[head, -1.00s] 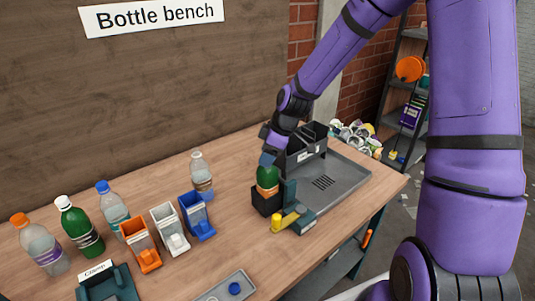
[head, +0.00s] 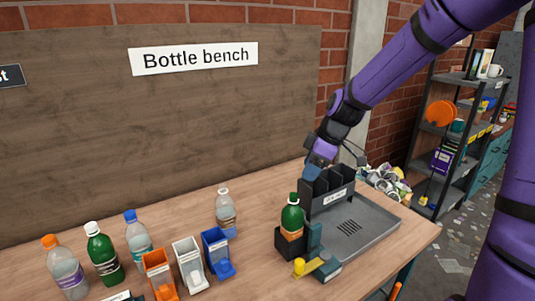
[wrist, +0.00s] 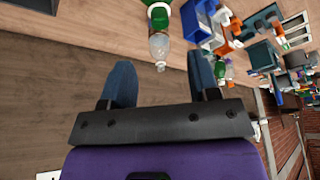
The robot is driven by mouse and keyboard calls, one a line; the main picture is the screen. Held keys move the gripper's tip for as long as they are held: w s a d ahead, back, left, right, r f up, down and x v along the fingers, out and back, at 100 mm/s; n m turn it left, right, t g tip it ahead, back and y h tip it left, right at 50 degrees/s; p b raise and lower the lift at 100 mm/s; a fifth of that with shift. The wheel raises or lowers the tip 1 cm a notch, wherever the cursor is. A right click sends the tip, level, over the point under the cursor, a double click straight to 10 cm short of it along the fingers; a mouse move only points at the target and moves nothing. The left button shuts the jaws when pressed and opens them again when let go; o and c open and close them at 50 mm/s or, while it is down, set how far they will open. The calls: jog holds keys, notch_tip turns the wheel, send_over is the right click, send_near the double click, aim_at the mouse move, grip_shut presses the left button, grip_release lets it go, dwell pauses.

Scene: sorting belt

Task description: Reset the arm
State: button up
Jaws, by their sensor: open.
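My gripper (head: 316,168) is up behind and above the green bottle in the head view, beside the black divided caddy. In the wrist view its two blue fingers (wrist: 160,80) stand wide apart with nothing between them. The green bottle (head: 292,217) with an orange label and green cap stands upright in a black holder (head: 290,243), apart from the gripper. My purple arm reaches in from the upper right.
The divided caddy (head: 329,194) stands at the back of a grey tray (head: 375,222). A clear bottle (head: 226,212), several capped bottles and orange, white and blue bins (head: 217,252) stand to the left. A teal clamp with a yellow handle (head: 306,267) is in front of the holder.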

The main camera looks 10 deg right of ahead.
jog(key=shift+s, duration=0.1)
jog(key=s+d+r+m+t+h, duration=0.1)
jog(key=s+r+m, duration=0.5)
jog(key=s, duration=0.7)
jog(key=s+d+r+m+t+h, duration=0.2)
jog(key=s+r+m, duration=0.4)
jog(key=s, duration=0.8)
notch_tip(320, 180, up, 4)
jog(key=shift+s+f+m+h, duration=0.15)
jog(key=shift+f+m+h, duration=0.15)
jog(key=shift+h, duration=0.2)
